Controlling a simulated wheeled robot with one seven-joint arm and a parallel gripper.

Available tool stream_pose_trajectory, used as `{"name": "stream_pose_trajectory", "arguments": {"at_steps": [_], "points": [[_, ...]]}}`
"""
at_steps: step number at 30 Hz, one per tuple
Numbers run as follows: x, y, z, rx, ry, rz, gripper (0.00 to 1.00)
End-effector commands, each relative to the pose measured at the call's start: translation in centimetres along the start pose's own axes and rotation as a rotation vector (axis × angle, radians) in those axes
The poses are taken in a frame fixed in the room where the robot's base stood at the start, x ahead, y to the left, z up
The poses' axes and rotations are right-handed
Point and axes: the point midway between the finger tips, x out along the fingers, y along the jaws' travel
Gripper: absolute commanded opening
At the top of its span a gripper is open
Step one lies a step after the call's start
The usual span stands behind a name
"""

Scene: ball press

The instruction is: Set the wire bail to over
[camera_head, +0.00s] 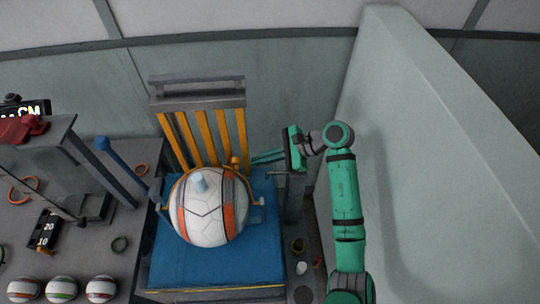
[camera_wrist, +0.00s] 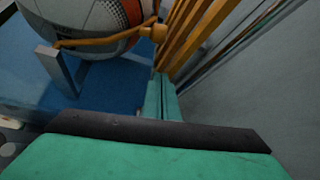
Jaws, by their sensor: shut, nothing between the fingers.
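A large white ball with orange and grey panels (camera_head: 207,212) sits on a blue base (camera_head: 180,262); part of it shows in the wrist view (camera_wrist: 85,12). The wire bail is a thin orange wire ending in a round knob (camera_head: 236,162). It runs from pivots low at the ball's sides and passes behind the ball; the ball hides part of it. In the wrist view the knob (camera_wrist: 157,32) stands beside the ball. My gripper (camera_head: 255,159) is shut and empty, its teal fingertips just right of the knob. In the wrist view the fingertips (camera_wrist: 161,82) are apart from the knob.
Upright yellow bars (camera_head: 205,137) under a grey crossbar (camera_head: 197,101) stand close behind the ball. A grey post (camera_head: 293,200) stands right of the base. A pale sloped wall (camera_head: 430,160) is at right. Several small balls (camera_head: 62,289) lie at front left.

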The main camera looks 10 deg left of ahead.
Motion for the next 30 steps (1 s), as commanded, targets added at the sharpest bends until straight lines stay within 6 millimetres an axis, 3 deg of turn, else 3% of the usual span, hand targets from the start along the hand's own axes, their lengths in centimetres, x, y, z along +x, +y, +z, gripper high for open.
{"name": "stream_pose_trajectory", "arguments": {"at_steps": [3, 6, 15, 30], "points": [[2.4, 0.1, 0.1, 0.0, -0.003, 0.002, 0.0], [3.6, 0.0, 0.4, -0.003, -0.002, 0.0, 0.0], [2.4, 0.0, 3.6, -0.002, -0.002, 0.0, 0.0], [2.2, 0.0, 4.0, -0.004, -0.002, -0.002, 0.0]]}}
